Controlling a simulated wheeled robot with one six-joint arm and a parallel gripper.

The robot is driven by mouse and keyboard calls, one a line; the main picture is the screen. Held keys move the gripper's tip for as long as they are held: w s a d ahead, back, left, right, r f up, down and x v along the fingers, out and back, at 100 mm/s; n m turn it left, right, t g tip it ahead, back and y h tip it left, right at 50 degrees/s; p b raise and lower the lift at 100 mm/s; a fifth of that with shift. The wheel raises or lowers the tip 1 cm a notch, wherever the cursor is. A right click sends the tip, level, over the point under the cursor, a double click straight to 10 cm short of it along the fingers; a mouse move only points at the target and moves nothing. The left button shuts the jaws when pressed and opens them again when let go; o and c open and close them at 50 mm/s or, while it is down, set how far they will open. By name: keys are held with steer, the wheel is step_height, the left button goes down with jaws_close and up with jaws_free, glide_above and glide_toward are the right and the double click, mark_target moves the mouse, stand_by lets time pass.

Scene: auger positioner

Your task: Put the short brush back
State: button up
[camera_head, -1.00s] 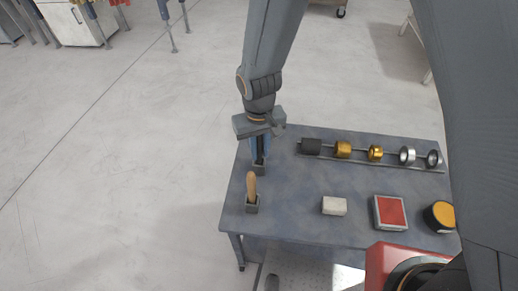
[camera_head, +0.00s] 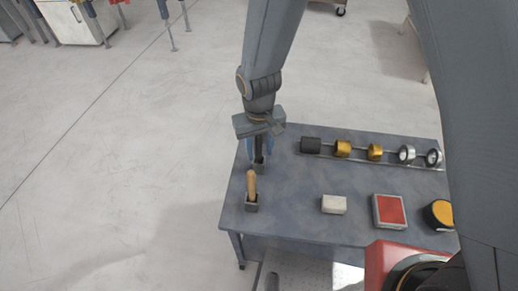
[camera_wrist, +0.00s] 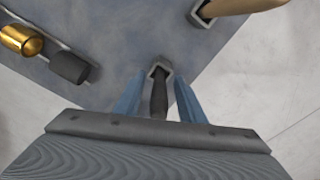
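A dark handle, apparently the short brush (camera_wrist: 158,98), stands upright in a small grey holder (camera_head: 259,168) at the table's far left corner. The holder's rim also shows in the wrist view (camera_wrist: 159,68). My gripper (camera_head: 258,154) points down over this holder. In the wrist view its two blue fingers (camera_wrist: 160,84) stand on either side of the handle, with a narrow gap on each side, so it looks open around the handle. The brush's lower end is hidden in the holder.
A wooden-handled tool (camera_head: 252,184) stands in a second holder (camera_head: 251,206) just in front. A rod with several rings (camera_head: 343,149) lies along the back. A pale block (camera_head: 334,204), a red-topped box (camera_head: 390,212) and a yellow-topped round item (camera_head: 440,215) stand to the right. The table's middle (camera_head: 300,180) is clear.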

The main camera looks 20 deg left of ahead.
step_height(320, 180, up, 12)
steer(key=b, duration=0.2)
steer(key=shift+f+b, duration=0.1)
steer(key=shift+b, duration=0.3)
steer(key=d+r+m+t, duration=0.1)
steer(key=d+m, duration=0.5)
steer(key=d, duration=2.5)
steer(key=shift+s+d+r+m, duration=0.3)
steer(key=shift+s+d+r, duration=0.1)
steer(key=shift+r, duration=0.25)
steer(key=shift+a, duration=0.15)
